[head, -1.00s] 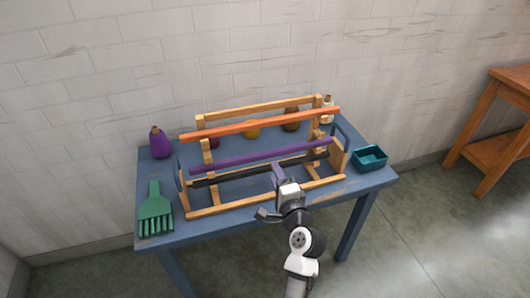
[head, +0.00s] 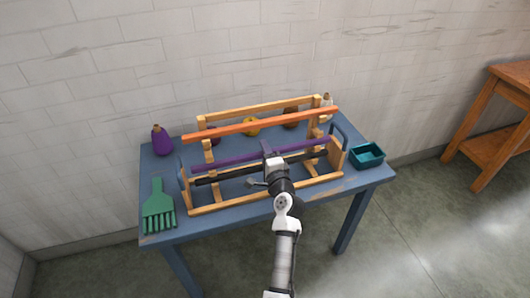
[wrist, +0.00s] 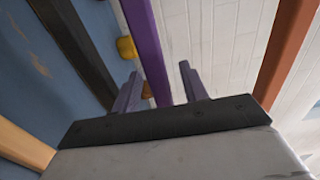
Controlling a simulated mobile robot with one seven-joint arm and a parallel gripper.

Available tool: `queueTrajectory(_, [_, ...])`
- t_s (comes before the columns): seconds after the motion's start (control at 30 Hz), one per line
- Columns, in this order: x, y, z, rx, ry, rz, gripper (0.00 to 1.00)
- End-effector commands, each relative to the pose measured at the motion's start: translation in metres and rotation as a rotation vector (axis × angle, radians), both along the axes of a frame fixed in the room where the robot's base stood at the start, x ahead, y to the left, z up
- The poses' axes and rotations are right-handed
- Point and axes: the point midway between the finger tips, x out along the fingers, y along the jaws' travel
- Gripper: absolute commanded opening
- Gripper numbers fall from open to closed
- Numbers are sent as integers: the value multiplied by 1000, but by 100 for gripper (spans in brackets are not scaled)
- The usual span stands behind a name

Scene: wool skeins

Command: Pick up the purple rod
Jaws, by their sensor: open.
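The purple rod (head: 228,160) lies across the wooden rack, between the orange rod (head: 262,124) and the black rod (head: 225,177). My gripper (head: 267,150) is at the rod's middle in the head view and hides part of it. In the wrist view the purple rod (wrist: 146,45) runs down between the two spread purple fingers of my gripper (wrist: 160,88), nearer the left finger. The gripper is open; whether a finger touches the rod I cannot tell.
The black rod (wrist: 75,45) is left and the orange rod (wrist: 287,50) right in the wrist view. On the blue table (head: 175,222) stand the rack (head: 200,208), a green brush (head: 158,208), a purple bottle (head: 161,141) and a teal box (head: 367,155).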

Motion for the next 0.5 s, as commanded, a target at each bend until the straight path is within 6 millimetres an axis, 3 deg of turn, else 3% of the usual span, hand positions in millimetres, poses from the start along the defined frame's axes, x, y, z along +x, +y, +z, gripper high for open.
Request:
queueTrajectory(0.07, [0, 0, 0, 0, 0, 0, 44])
queueTrajectory(0.4, [-1, 0, 0, 0, 0, 0, 0])
queueTrajectory(0.5, [-1, 0, 0, 0, 0, 0, 0])
